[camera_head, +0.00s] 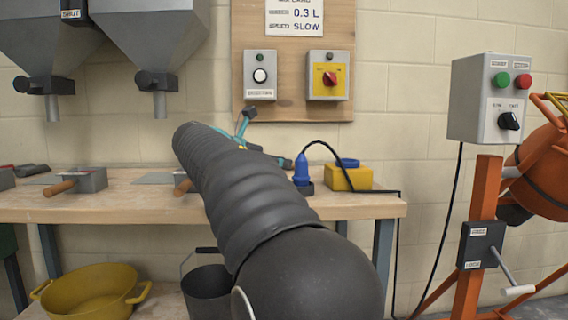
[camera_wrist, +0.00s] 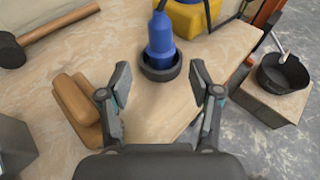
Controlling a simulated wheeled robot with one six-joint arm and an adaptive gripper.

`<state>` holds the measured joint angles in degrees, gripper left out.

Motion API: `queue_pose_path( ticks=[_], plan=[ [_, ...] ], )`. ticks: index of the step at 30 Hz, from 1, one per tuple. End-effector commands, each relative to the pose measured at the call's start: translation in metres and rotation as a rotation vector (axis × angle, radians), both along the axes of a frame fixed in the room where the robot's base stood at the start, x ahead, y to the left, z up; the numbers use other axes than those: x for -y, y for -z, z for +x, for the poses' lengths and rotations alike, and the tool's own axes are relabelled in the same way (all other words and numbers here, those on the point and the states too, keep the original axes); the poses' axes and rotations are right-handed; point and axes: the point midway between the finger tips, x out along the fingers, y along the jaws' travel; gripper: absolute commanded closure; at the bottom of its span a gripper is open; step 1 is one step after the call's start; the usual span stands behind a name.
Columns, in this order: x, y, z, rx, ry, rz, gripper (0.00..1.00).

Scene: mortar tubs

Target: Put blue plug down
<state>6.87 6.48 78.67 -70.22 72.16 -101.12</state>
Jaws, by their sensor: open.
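The blue plug (camera_wrist: 160,42) stands upright in a round dark holder (camera_wrist: 160,68) on the wooden bench in the wrist view. The plug also shows in the head view (camera_head: 302,170), with a black cable arching from its top toward the yellow box. My gripper (camera_wrist: 161,80) is open and empty in the wrist view, its fingers apart to the left and right of the holder, nearer the camera than the plug. I see no finger touching the plug. In the head view my arm hides part of the bench and most of the gripper.
A yellow box (camera_head: 347,178) with a blue lid stands right of the plug. A wooden-handled tool (camera_wrist: 78,100) lies left of the gripper, and a mallet (camera_wrist: 60,36) lies farther left. The bench edge drops off at right; a black bucket (camera_wrist: 283,76) stands beyond on a block.

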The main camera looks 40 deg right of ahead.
Motion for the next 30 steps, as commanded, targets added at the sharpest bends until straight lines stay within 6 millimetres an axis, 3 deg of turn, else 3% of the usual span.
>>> queue_pose_path(
  ticks=[11,16,23,30],
  plan=[
    [-0.008,-0.002,-0.002,0.003,0.001,0.002,0.36],
    [-0.020,0.014,-0.018,0.097,0.001,0.098,0.36],
    [-0.079,0.090,-0.083,0.474,0.104,0.530,0.36],
    [-0.159,0.184,-0.167,0.851,0.438,1.032,0.36]
  ],
)
